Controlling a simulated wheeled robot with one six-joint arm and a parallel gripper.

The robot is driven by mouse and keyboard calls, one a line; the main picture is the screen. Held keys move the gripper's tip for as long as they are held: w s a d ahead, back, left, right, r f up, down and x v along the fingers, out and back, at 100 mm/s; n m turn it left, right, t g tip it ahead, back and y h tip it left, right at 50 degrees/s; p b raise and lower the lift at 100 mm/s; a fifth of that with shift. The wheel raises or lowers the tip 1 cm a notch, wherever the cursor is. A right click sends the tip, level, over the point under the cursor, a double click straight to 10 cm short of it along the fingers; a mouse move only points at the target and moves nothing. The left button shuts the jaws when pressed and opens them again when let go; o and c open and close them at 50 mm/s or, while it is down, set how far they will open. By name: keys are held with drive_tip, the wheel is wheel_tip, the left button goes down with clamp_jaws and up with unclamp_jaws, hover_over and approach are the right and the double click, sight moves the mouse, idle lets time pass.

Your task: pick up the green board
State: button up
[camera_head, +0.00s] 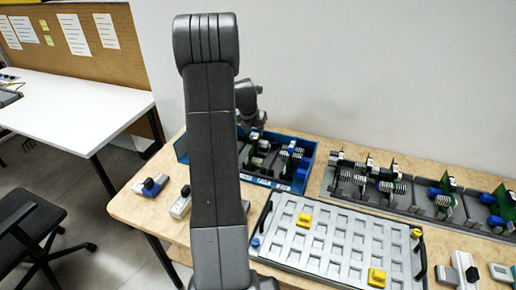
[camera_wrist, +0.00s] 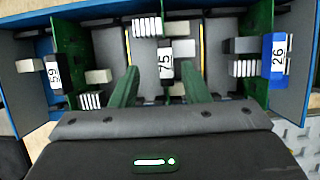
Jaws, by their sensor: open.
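Green boards stand on edge in a blue bin (camera_head: 278,184), carrying grey, white and blue parts. In the wrist view, a left board (camera_wrist: 72,38) has a label reading 59, a middle one bears a label reading 75 (camera_wrist: 166,62), and a right one (camera_wrist: 257,25) has a blue part labelled 26. I cannot tell which is the task's board. My gripper (camera_wrist: 160,88) is open, its two green fingers either side of the middle board's near end, with a gap on each side.
A grey rack (camera_head: 345,196) with more boards stands right of the bin. In front lies a pale tray (camera_head: 330,243) with square pockets, yellow blocks and black handles. Small devices (camera_head: 152,186) sit at the table's left edge. A white wall rises behind.

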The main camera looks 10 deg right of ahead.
sight(256, 136)
drive_tip(key=x, duration=0.3)
drive_tip(key=shift+s+d+f+p, duration=0.1)
drive_tip(key=shift+d+f+p, duration=0.1)
drive_tip(key=shift+d+p, duration=0.2)
drive_tip(key=shift+f, duration=0.55)
drive_tip(key=shift+c, duration=0.2)
drive_tip(key=shift+w, duration=0.2)
clamp_jaws()
